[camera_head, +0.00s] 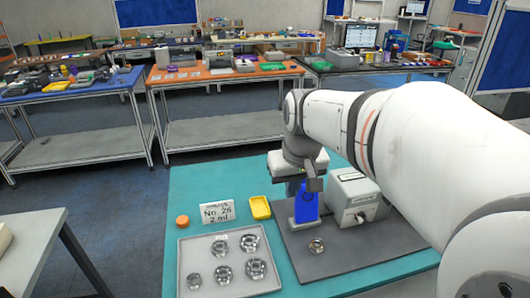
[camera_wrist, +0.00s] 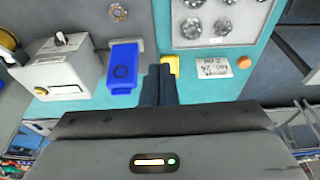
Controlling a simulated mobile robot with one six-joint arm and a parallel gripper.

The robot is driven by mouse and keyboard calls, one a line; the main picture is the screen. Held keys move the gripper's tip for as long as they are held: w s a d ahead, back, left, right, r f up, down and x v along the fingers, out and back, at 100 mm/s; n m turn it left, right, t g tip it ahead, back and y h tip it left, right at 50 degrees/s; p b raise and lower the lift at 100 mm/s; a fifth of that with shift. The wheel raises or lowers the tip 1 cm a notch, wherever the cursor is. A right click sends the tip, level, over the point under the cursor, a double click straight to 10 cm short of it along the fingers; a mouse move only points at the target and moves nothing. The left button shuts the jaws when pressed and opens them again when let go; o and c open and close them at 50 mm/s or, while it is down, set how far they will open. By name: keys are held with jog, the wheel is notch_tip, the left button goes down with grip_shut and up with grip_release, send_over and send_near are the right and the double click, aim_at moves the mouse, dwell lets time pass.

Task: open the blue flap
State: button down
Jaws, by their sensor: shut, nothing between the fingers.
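The blue flap (camera_head: 306,203) stands up bright blue on a grey holder beside the grey machine in the head view. In the head view my wrist partly hides the top of the flap.
The grey machine (camera_head: 356,197) with a small lever stands close to the flap. A yellow tray (camera_head: 260,207), label card (camera_head: 217,212), orange cap (camera_head: 183,220) and a tray (camera_head: 190,252) of metal rings lie left. One loose ring (camera_head: 316,246) lies on the dark mat (camera_head: 350,262).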

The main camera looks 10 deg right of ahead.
send_over(304, 197)
jog(key=s+a, duration=0.1)
jog(key=a, duration=0.4)
jog(key=w+d+f+g+b, duration=0.1)
jog(key=w+d+f, duration=0.2)
jog(key=w, duration=0.2)
jog(key=w+d+f+b, duration=0.1)
jog(key=w+d+f, duration=0.15)
jog(key=w, duration=0.25)
notch_tip(304, 197, down, 9)
jog(key=s+p, duration=0.2)
jog(key=p, duration=0.1)
jog(key=shift+d, duration=0.3)
jog(key=shift+r, duration=0.1)
jog(key=shift+d, duration=0.1)
